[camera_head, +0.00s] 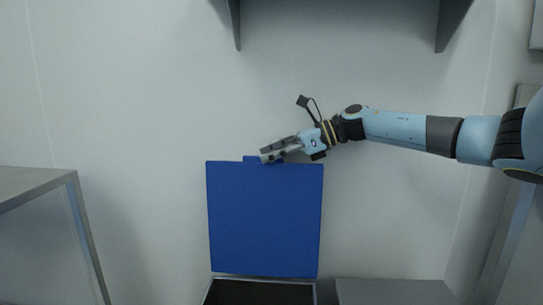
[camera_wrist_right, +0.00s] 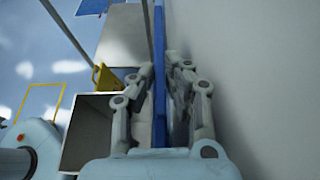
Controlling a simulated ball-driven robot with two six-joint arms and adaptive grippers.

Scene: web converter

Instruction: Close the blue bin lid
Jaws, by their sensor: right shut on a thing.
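The blue bin lid (camera_head: 265,222) stands upright and open against the back wall in the head view. The dark bin opening (camera_head: 260,292) lies below its lower edge. My right gripper (camera_head: 268,156) is at the lid's top edge, by the small tab. In the right wrist view my right gripper (camera_wrist_right: 164,95) has its fingers on either side of the lid, seen edge-on as a thin blue strip (camera_wrist_right: 159,50). It is shut on the lid. The fingers hide part of the lid's top edge. My left gripper is not in view.
A grey table (camera_head: 35,185) stands at the left. A grey surface (camera_head: 392,291) lies to the right of the bin. A dark shelf (camera_head: 340,22) hangs above on the wall. The wall around the lid is clear.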

